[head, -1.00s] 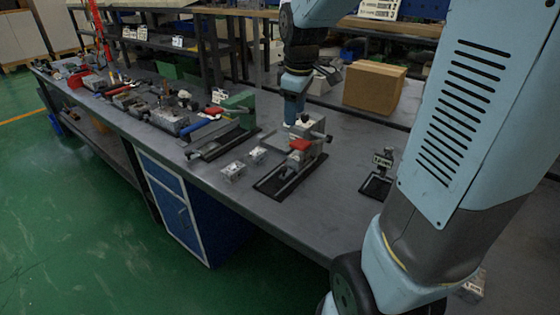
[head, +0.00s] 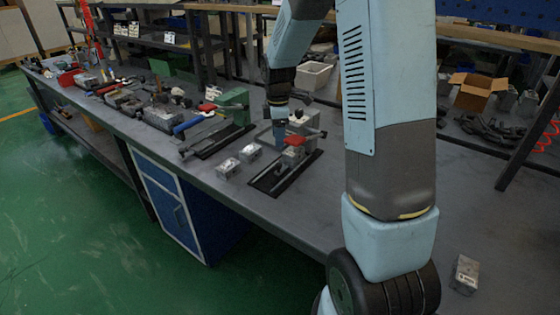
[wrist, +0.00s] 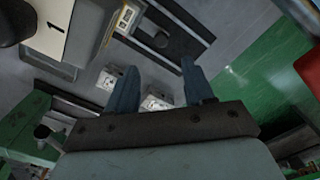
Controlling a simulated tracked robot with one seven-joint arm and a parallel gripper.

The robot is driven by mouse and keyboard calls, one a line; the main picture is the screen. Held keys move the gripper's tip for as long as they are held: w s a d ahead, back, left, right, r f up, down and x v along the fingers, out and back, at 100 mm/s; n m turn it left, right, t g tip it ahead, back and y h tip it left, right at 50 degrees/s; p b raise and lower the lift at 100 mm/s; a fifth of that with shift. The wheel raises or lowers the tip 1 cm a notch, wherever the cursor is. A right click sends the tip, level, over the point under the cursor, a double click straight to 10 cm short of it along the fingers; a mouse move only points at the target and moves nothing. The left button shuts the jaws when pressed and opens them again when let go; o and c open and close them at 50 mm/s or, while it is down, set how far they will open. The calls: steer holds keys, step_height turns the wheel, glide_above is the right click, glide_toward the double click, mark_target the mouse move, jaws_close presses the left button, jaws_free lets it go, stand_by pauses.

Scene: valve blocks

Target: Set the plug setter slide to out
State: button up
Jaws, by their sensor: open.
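I cannot tell for sure which bench device is the plug setter. A grey device with a red block (head: 293,150) stands on a dark base (head: 268,182) at the bench's middle, with a thin lever at its right. Left of it is a green device (head: 233,100) with a red-tipped handle and a long rail. My gripper (head: 279,132) points down behind the grey device, its fingertips partly hidden. A dark base with a rail (wrist: 185,30) lies beyond the fingers. The slide's setting is unclear.
Two small silver blocks (head: 238,160) lie between the two devices. Several tools and a red bin (head: 70,77) fill the bench's left. A labelled silver block (head: 464,272) lies at the front right. A white plate marked 1 (wrist: 52,22) shows in the wrist view.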

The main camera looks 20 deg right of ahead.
step_height(320, 180, down, 10)
steer(key=shift+f, duration=0.2)
steer(key=shift+c, duration=0.3)
jaws_close()
stand_by(0.4)
